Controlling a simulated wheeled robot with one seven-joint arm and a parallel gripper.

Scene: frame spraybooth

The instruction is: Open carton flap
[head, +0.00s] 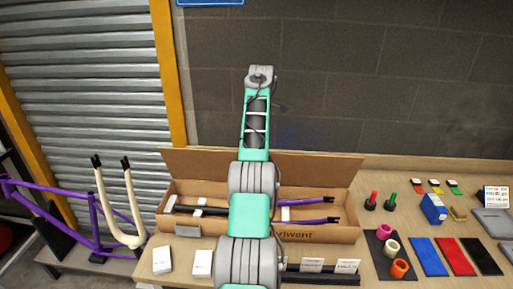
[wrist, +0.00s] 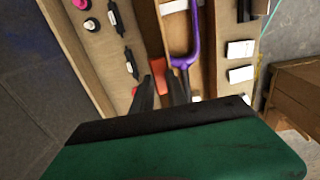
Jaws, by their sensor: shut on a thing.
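The long brown carton (head: 338,235) lies on the bench with its top open. Its back flap (head: 205,163) stands up along the far side, leaning slightly back. A purple fork (head: 305,200) and other dark and purple parts lie inside; a purple fork (wrist: 188,55) also shows in the wrist view. My gripper (wrist: 160,88) shows in the wrist view, its two dark fingers shut on an orange-brown cardboard edge, apparently the flap. In the head view my arm hides the gripper and the middle of the carton.
White boxes (head: 162,260) stand in front of the carton. Red and green pegs (head: 373,201), coloured cups (head: 399,268) and flat coloured pads (head: 428,256) lie to the right. A purple bike frame (head: 80,225) stands left. A block wall (head: 400,90) is behind the bench.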

